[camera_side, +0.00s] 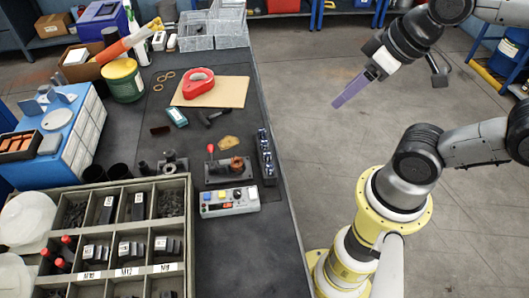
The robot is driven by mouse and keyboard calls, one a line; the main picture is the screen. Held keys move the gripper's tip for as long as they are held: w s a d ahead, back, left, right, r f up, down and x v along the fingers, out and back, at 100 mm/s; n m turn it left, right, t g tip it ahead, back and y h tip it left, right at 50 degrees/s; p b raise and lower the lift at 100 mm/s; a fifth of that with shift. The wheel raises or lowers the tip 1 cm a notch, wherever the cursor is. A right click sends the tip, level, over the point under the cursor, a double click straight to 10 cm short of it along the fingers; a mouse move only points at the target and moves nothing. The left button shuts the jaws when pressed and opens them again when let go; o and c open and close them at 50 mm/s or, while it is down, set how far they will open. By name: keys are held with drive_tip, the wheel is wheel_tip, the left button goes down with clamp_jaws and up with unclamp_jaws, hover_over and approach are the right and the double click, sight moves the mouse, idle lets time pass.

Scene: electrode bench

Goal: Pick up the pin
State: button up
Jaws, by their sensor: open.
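My gripper (340,101) hangs at the upper right, over the open floor beyond the bench's right edge. Its long purple fingers point down and left. It is open, nothing shows between the fingers, and it is well apart from everything on the bench. I cannot pick out the pin with certainty at this size. A small fixture (229,172) on the bench carries a red-tipped upright part and a copper-coloured piece. A dark block with shiny round parts (265,155) stands just right of it.
A grey control box with buttons (228,201) sits in front of the fixture. A red tape roll (198,83) lies on a tan board. A compartment bin (145,192) fills the front left. A blue box (92,120) stands behind it. The bench's front right surface is clear.

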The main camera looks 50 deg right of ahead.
idle(0.8)
drive_tip(key=m+g, duration=0.6)
drive_tip(key=m, duration=0.9)
hover_over(267, 153)
wheel_tip(267, 153, down, 21)
drive_tip(key=shift+w+r, duration=0.1)
drive_tip(key=shift+r, duration=0.05)
drive_tip(key=shift+f, duration=2.9)
